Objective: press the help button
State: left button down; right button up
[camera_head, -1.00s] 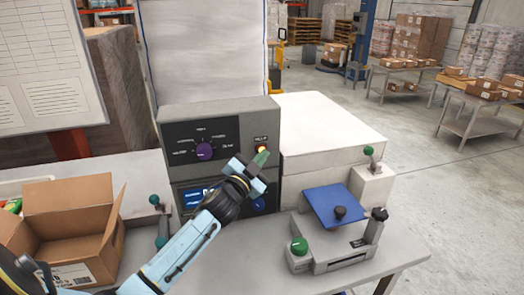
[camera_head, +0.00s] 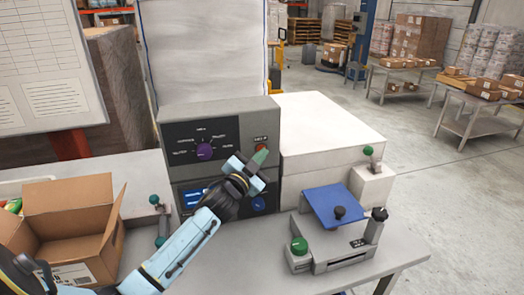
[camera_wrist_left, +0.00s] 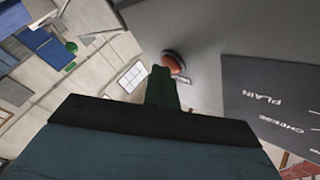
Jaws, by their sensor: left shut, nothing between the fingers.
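The help button (camera_head: 261,147) is a small round red button under a label at the upper right of the grey control panel's face. In the wrist view the orange-red button (camera_wrist_left: 173,63) shows just beyond the fingertips. My left gripper (camera_head: 260,157) is shut and empty, its green-grey fingertips just below the button in the head view. In the wrist view the shut fingers (camera_wrist_left: 161,88) point at the button and overlap its lower left edge. I cannot tell whether they touch it. My right gripper is not in view.
The panel also has a purple knob (camera_head: 204,151), a blue screen (camera_head: 192,197) and a blue button (camera_head: 258,204). A scale with a blue plate (camera_head: 330,205) stands to the right. An open cardboard box (camera_head: 68,205) stands left, near my arm.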

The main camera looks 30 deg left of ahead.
pick_arm(q)
jog(key=shift+s, duration=0.1)
jog(key=shift+s+d, duration=0.15)
jog(key=shift+d, duration=0.1)
jog(key=s+d+p, duration=0.2)
jog(key=s+d, duration=0.2)
jog(key=shift+d, duration=0.3)
dwell(0.4)
jog(key=shift+f, duration=0.1)
